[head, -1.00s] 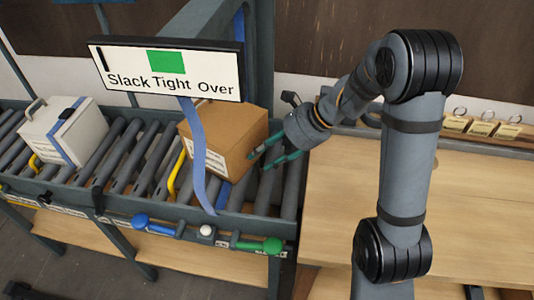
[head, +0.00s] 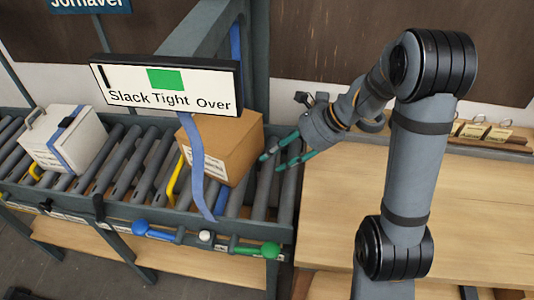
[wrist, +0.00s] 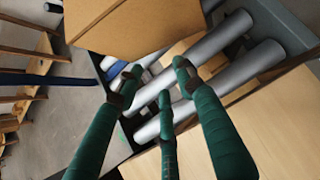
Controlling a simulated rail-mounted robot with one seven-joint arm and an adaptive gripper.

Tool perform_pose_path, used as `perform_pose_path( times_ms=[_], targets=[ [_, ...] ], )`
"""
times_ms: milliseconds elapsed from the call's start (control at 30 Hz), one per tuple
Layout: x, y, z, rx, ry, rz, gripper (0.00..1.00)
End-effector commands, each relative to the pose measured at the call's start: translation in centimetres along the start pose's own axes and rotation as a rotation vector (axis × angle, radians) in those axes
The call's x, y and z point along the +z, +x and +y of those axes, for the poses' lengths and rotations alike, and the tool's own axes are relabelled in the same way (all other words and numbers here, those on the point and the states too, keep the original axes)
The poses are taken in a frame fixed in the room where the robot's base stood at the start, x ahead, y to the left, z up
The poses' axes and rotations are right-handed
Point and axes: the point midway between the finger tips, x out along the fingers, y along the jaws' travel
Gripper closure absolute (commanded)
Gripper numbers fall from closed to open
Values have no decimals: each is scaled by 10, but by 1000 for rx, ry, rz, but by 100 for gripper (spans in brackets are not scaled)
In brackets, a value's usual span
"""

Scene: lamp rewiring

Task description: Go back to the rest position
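My gripper (head: 271,163) is open and empty over the right end of the roller conveyor (head: 128,180). Its green fingers are spread and point left toward the brown cardboard box (head: 232,141). In the head view the near fingertip is close to the box's right side. In the wrist view the box (wrist: 150,25) is at the top, beyond the spread fingers (wrist: 150,85), with bare rollers below them. A blue strap (head: 197,165) hangs in front of the box from the frame above.
A sign reading Slack, Tight, Over (head: 167,86) shows a green block. A white case (head: 62,140) stands on the left rollers. Blue (head: 140,226), white and green knobs (head: 270,250) line the front rail. The wooden bench (head: 345,215) at right has clear room; tags (head: 475,130) hang behind.

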Motion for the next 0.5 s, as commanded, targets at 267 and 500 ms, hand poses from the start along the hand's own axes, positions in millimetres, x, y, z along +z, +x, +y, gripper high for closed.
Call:
perform_pose_path(
  times_ms=[267,500],
  targets=[
    [-3,-5,0,1,-1,0,62],
    [-2,0,0,1,-1,1,62]
  ],
)
